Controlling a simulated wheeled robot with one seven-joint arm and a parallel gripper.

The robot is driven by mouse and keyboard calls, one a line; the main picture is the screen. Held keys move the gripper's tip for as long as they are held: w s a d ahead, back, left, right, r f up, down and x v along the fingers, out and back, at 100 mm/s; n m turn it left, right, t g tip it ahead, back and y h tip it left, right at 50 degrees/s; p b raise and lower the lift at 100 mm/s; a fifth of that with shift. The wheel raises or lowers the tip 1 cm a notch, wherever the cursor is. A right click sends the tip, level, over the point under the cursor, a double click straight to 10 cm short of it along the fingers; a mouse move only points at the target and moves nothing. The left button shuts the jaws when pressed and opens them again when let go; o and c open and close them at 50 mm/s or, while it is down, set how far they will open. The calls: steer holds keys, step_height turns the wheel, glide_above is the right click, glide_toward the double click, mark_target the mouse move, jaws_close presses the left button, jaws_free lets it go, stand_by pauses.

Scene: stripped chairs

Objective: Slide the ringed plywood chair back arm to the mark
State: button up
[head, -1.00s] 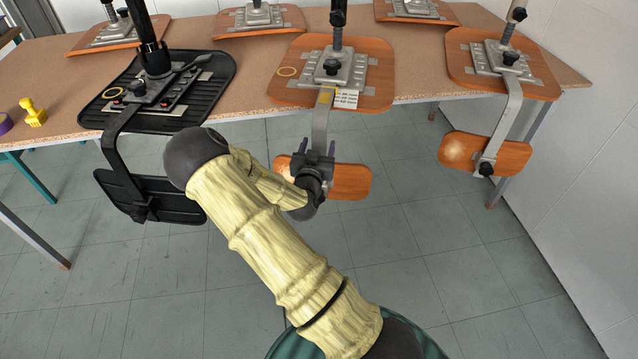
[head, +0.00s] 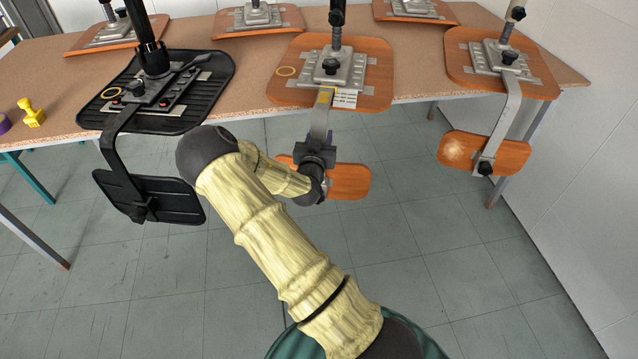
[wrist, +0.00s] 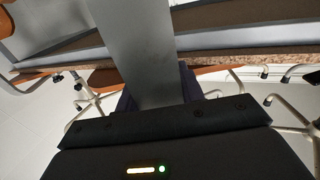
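My gripper (head: 316,147) is at the arm just above the backrest. In the wrist view the back arm (wrist: 138,45) passes between the dark fingers (wrist: 160,92), which appear shut on it.
A black chair (head: 150,195) lies to the left and another plywood chair (head: 485,155) to the right, both backrests overhanging the table (head: 258,108). More chairs lie behind. A yellow stamp-like object (head: 31,113) stands at the left. The floor in front is clear.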

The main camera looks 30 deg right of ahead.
steer(key=shift+s+a, duration=0.1)
steer(key=shift+a, duration=0.05)
jaws_close()
steer(key=shift+v, duration=1.85)
steer(key=o, duration=1.5)
jaws_free()
steer(key=v, duration=0.6)
